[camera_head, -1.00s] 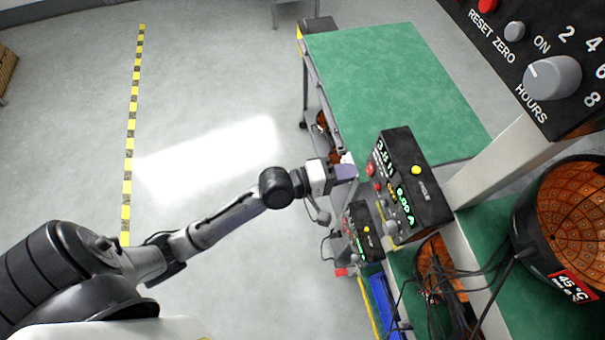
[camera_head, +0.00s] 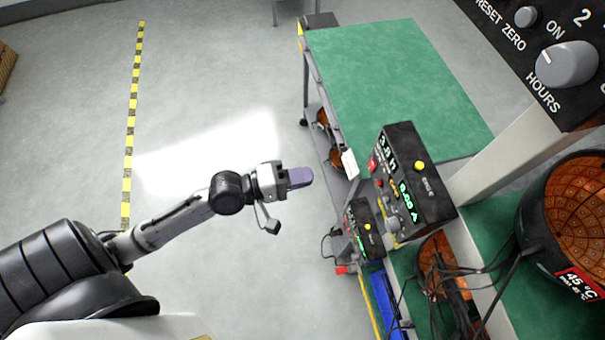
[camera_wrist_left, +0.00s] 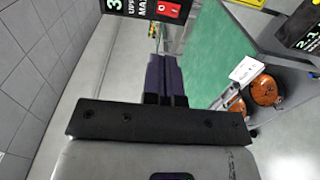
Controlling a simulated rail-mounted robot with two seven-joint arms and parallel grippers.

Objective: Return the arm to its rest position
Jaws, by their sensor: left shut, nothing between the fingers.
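My left gripper (camera_head: 300,177) is shut and empty, over open floor to the left of the rack in the head view. Its purple-grey fingers point right, toward the black power supply box (camera_head: 412,180), and are clear of it by a gap. In the left wrist view the closed fingers (camera_wrist_left: 166,80) lie together in the middle with nothing between them. My left arm reaches in from the lower left. My right gripper does not show.
A green-topped cart (camera_head: 395,85) stands behind the rack, with orange-brown round parts on its lower shelf. A second smaller box (camera_head: 366,230) and loose black cables (camera_head: 455,275) are at the rack. The floor (camera_head: 220,100) on the left is clear.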

